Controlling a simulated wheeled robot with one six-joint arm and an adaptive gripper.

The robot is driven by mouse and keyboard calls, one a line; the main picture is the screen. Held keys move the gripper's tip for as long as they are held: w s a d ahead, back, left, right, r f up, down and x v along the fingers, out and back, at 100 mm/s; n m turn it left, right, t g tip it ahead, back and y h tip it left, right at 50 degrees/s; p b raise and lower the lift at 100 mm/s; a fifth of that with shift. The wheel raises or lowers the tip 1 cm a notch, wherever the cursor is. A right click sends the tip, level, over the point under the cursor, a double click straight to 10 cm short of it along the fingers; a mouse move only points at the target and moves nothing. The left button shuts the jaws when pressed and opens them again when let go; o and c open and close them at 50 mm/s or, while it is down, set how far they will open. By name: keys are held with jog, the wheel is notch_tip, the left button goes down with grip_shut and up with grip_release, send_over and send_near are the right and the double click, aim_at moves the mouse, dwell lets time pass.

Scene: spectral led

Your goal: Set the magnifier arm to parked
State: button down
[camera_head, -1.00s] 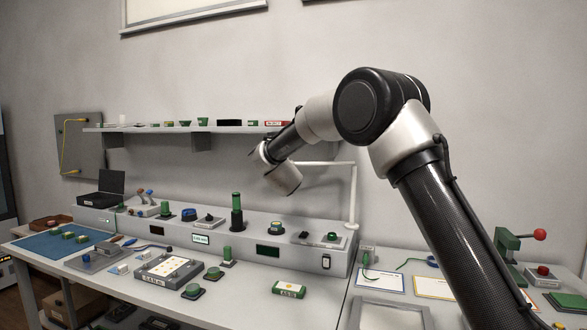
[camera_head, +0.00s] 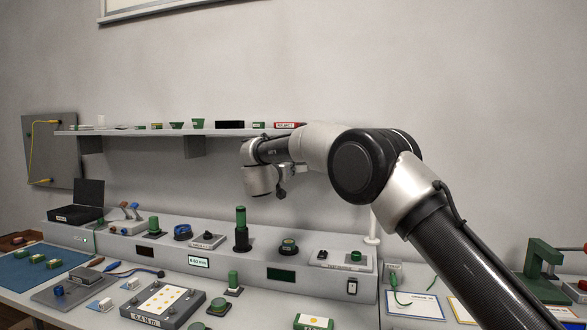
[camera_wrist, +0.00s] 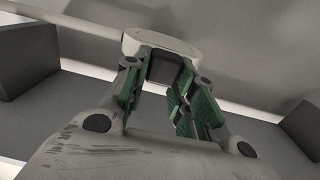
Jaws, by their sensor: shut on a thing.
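The magnifier arm's white post (camera_head: 373,226) rises from the right end of the grey bench console in the head view. Its upper part is hidden behind my arm. In the wrist view, a pale rounded magnifier head (camera_wrist: 160,42) lies just beyond my fingertips, with a dark block (camera_wrist: 165,68) on its near side. My gripper (camera_wrist: 160,78), with green finger pads, is shut on this dark block. In the head view my gripper (camera_head: 281,189) is above the console, below the shelf; its fingers are small and partly hidden there.
A tall green-topped cylinder (camera_head: 241,228) stands on the console (camera_head: 215,262) below. A hinged black box (camera_head: 76,209) is at the left. A green press (camera_head: 545,268) is at the right.

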jog(key=shift+w+r, duration=0.1)
jog(key=shift+r, duration=0.15)
jog(key=c, duration=1.2)
grip_release()
jog(key=shift+w+f, duration=0.1)
jog(key=shift+f, duration=0.1)
jog(key=shift+o, duration=0.2)
jog(key=s+a, duration=0.2)
jog(key=s, duration=0.9)
jog(key=shift+s+a, duration=0.15)
jog(key=shift+s, duration=0.25)
